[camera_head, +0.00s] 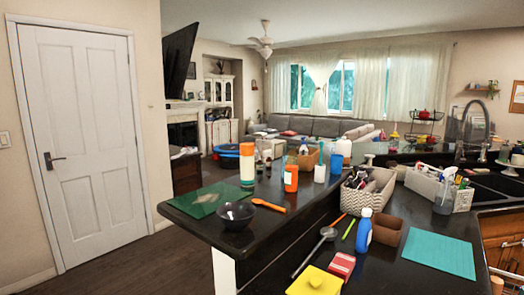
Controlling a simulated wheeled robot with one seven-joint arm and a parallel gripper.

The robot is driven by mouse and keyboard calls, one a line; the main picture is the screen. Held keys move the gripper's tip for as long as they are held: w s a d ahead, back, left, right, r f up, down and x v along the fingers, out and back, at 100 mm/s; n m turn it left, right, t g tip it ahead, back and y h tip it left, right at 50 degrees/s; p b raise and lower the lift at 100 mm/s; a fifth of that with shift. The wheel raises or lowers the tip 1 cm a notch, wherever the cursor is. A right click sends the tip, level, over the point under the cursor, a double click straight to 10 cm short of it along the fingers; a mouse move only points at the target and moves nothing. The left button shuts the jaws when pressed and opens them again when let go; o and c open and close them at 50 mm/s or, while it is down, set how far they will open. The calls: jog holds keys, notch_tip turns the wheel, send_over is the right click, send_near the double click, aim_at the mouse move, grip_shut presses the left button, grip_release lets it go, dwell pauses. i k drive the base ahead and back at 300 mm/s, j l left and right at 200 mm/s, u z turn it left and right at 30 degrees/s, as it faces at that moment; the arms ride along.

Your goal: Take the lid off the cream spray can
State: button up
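No label can be read at this size. My gripper is not in this view.
A dark bowl (236,215), a green mat (207,199) and an orange spoon (268,205) lie close in front of the can. An orange bottle (291,177) and other bottles stand to its right. A woven basket (383,190) sits farther right. Open floor lies left of the counter.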

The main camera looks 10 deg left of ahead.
aim_at(247, 148)
jog(key=i+j+z, duration=0.15)
jog(key=i+j, duration=0.15)
jog(key=j, duration=0.45)
jog(key=i+j+z, duration=0.2)
jog(key=j, duration=0.6)
jog(key=i+j+z, duration=0.15)
jog(key=j, duration=0.65)
jog(key=i+j+z, duration=0.15)
jog(key=j, duration=0.7)
jog(key=i+j+z, duration=0.15)
jog(key=j, duration=0.75)
jog(key=i+j+z, duration=0.2)
jog(key=j, duration=0.65)
jog(key=k, duration=0.1)
